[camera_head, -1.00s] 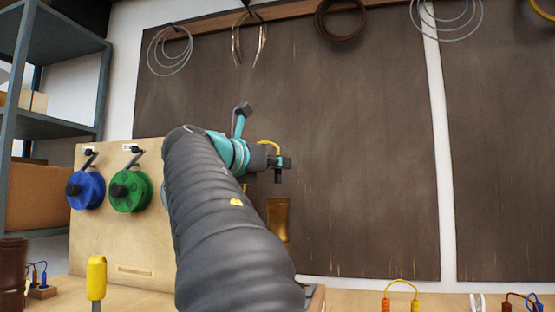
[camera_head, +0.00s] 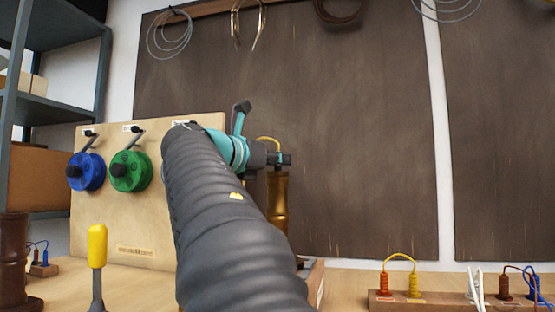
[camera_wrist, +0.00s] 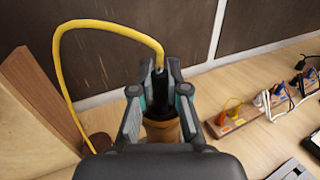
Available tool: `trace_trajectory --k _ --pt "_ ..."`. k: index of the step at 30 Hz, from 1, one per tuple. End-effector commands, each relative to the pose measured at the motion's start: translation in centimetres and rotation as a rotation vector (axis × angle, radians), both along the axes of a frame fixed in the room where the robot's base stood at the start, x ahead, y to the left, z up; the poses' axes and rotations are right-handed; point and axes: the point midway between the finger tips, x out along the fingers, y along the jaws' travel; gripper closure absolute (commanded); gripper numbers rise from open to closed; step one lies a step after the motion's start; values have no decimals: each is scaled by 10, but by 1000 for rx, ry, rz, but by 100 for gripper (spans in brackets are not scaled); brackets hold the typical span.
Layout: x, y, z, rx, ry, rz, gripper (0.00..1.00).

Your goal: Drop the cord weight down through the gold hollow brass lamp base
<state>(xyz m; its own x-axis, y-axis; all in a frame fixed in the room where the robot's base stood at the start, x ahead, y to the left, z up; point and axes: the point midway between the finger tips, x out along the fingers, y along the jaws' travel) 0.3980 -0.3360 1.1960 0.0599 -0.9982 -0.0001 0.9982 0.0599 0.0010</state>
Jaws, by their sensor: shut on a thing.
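The gold brass lamp base (camera_head: 277,200) stands upright on the bench, partly hidden behind my arm. My gripper (camera_head: 280,159) is just above its top. In the wrist view, my gripper (camera_wrist: 160,98) is shut on the dark cord weight (camera_wrist: 160,84), and a yellow cord (camera_wrist: 100,24) loops up from the weight's top and away to the left. The gold base (camera_wrist: 163,132) shows directly below the fingers. The weight's lower end is hidden, seemingly at or inside the base's mouth; I cannot tell how deep.
A board at left carries a blue reel (camera_head: 86,172) and a green reel (camera_head: 130,171). A yellow-handled screwdriver (camera_head: 97,246) stands in front. A dark brown turned base (camera_head: 14,262) stands far left. A terminal strip (camera_head: 440,302) with coloured plugs lies at right.

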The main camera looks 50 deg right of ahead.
Motion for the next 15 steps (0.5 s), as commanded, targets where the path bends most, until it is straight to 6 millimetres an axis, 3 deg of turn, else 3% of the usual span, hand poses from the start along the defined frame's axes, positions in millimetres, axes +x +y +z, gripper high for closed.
trace_trajectory --k 7,8,11,15 --pt "0 0 0 0 0 0 100" --pt "0 0 0 0 0 0 81" --pt "0 0 0 0 0 0 57" --pt "0 0 0 0 0 0 57"
